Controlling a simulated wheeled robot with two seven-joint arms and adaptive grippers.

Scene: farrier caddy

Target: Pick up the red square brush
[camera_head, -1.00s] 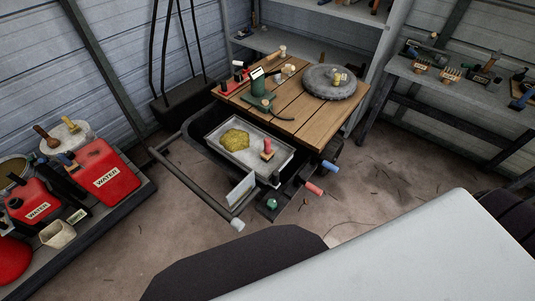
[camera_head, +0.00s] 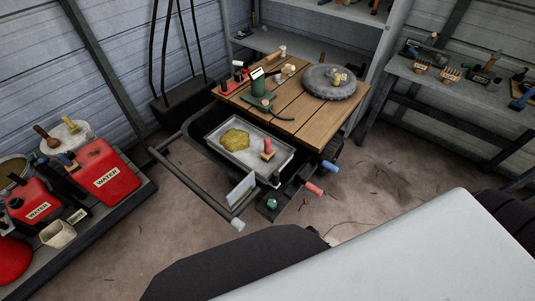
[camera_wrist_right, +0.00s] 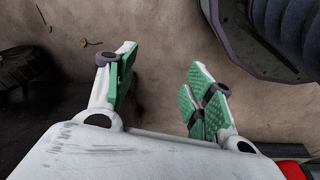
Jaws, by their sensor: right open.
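A small brush with a red upright handle and a tan block (camera_head: 267,151) stands at the right end of the grey metal tray (camera_head: 222,139) in the head view. It looks like the red square brush, but it is too small to be sure. My right gripper (camera_wrist_right: 163,72) shows in the right wrist view, its green-padded fingers spread apart with only bare floor between them. The brush is not in that view. My left gripper is in neither view.
A yellow sponge-like lump (camera_head: 235,138) lies in the tray. Red and blue rollers (camera_head: 314,189) stick out below. Red water cans (camera_head: 105,170) stand at left. Floor at right is open.

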